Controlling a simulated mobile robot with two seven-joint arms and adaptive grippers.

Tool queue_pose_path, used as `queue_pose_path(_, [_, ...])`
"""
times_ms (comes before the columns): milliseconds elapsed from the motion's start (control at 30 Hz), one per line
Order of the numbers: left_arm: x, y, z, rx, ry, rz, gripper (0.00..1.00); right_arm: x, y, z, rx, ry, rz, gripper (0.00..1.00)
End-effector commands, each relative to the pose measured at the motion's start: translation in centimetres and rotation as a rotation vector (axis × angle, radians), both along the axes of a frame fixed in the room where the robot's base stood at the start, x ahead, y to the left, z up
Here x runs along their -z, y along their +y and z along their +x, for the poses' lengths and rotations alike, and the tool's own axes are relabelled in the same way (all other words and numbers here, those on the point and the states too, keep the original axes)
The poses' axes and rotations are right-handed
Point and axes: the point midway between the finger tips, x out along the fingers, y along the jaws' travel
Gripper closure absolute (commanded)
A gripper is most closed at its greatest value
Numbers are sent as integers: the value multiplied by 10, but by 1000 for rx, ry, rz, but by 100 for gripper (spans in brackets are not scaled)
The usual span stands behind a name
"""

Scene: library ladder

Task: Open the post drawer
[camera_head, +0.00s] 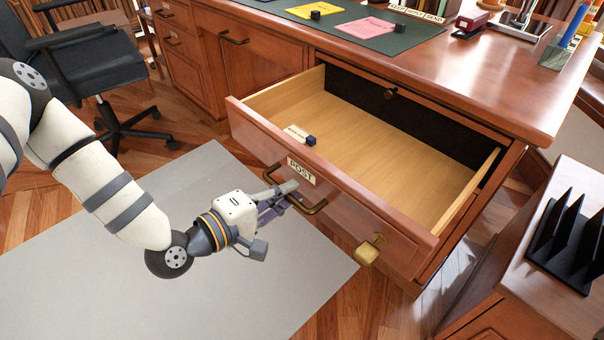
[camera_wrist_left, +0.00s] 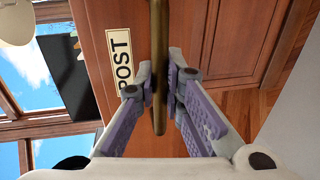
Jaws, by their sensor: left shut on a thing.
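The post drawer (camera_head: 335,190) stands pulled well out of the wooden desk in the head view, with its light wooden inside showing. Its front bears a label reading POST (camera_head: 301,171), which also shows in the left wrist view (camera_wrist_left: 122,60). A brass bar handle (camera_head: 314,209) is fixed below the label. My left gripper (camera_head: 289,190) is at the handle, and in the left wrist view its fingers are shut on the handle bar (camera_wrist_left: 158,70) from both sides. A small paper item with a dark block (camera_head: 309,140) lies in the drawer. My right gripper is not in view.
A brass padlock-like piece (camera_head: 368,250) hangs on the drawer front's right end. A black office chair (camera_head: 85,65) stands at the left. A cabinet with a black rack (camera_head: 566,240) stands at the right. A grey mat (camera_head: 200,290) covers the floor before the desk.

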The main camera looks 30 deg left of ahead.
Motion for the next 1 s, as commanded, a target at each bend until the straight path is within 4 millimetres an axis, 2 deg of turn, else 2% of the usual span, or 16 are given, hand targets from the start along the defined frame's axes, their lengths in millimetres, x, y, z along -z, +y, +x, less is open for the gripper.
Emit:
queue_pose_path(233, [-1,6,-19,3,1,-1,100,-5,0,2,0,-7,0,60])
queue_pose_path(667, [0,7,-23,4,1,-2,100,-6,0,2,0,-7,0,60])
queue_pose_path(700, [0,7,-23,4,0,-1,88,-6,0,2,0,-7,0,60])
queue_pose_path(800, [0,7,-22,3,0,-1,70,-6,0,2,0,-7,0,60])
queue_pose_path(1000, [0,7,-22,2,0,0,70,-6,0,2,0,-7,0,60])
